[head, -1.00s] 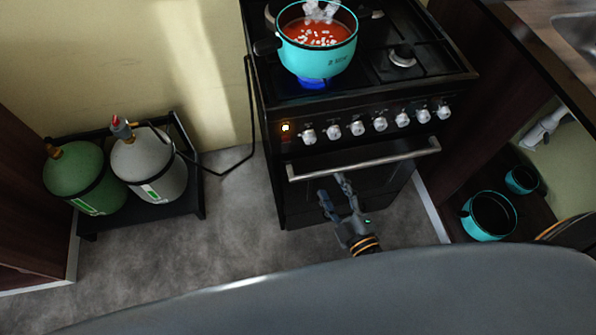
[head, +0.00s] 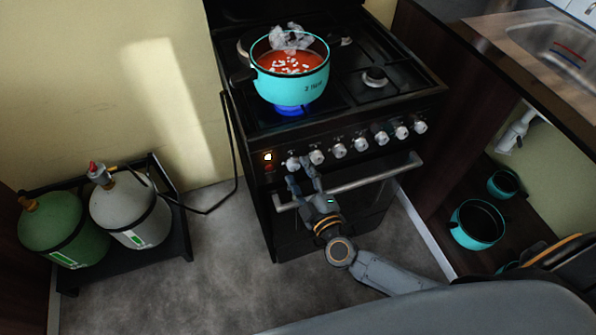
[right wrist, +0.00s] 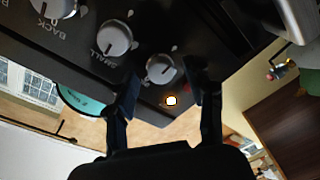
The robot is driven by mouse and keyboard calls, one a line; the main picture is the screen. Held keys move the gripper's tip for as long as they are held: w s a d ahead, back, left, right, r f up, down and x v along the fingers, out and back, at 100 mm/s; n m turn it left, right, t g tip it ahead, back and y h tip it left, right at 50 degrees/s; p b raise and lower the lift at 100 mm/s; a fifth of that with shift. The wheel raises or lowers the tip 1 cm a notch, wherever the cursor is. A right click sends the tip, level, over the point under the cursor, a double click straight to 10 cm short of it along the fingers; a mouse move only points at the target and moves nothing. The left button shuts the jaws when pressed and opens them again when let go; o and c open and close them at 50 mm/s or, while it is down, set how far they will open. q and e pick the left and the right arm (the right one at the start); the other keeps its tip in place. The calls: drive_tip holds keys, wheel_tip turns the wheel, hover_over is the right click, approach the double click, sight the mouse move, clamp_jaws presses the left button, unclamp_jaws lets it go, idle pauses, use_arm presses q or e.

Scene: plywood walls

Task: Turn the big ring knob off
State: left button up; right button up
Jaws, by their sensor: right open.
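A row of silver knobs runs along the front of the black stove (head: 335,185). The leftmost knob (head: 292,163) is beside the lit orange indicator (head: 268,156). I cannot read which knob is the big ring one. My right gripper (head: 299,174) is open just in front of the leftmost knob. In the right wrist view its fingers (right wrist: 163,84) are spread, with the leftmost knob (right wrist: 161,68) between the tips and not gripped. A blue flame (head: 290,108) burns under the turquoise pot (head: 292,84) of red soup. My left gripper is not in view.
The oven handle (head: 350,184) runs just below the knobs. Green (head: 62,235) and white (head: 132,210) gas cylinders stand in a black tray at left. Turquoise pots (head: 477,225) sit on a low shelf at right. Floor between is clear.

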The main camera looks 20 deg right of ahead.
drive_tip(key=shift+w+a, duration=0.1)
drive_tip(key=shift+w, duration=0.5)
clamp_jaws()
